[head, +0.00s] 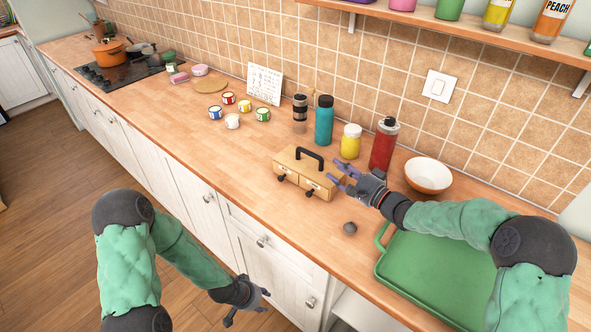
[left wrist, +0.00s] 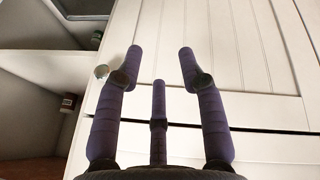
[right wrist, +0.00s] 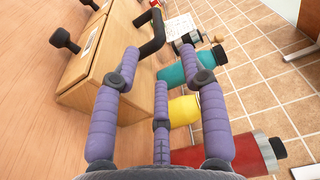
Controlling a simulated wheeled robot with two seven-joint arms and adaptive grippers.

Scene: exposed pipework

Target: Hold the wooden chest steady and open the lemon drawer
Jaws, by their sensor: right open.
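The wooden chest (head: 306,172) stands on the counter, with a black handle (head: 309,153) on top and two drawers with dark knobs on its front. It also shows in the right wrist view (right wrist: 98,70). Both drawers look shut; their labels are too small to read, so I cannot tell which is the lemon drawer. My right gripper (head: 344,178) is open at the right end of the chest, its fingers around or close to that end; contact is unclear. My left gripper (head: 262,300) hangs below the counter edge, in front of the white cabinets, open and empty in the left wrist view (left wrist: 160,62).
A teal bottle (head: 324,121), a yellow jar (head: 350,142) and a red bottle (head: 384,144) stand behind the chest. A white bowl (head: 428,172) and a green tray (head: 430,270) are to the right. A small grey ball (head: 350,228) lies in front.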

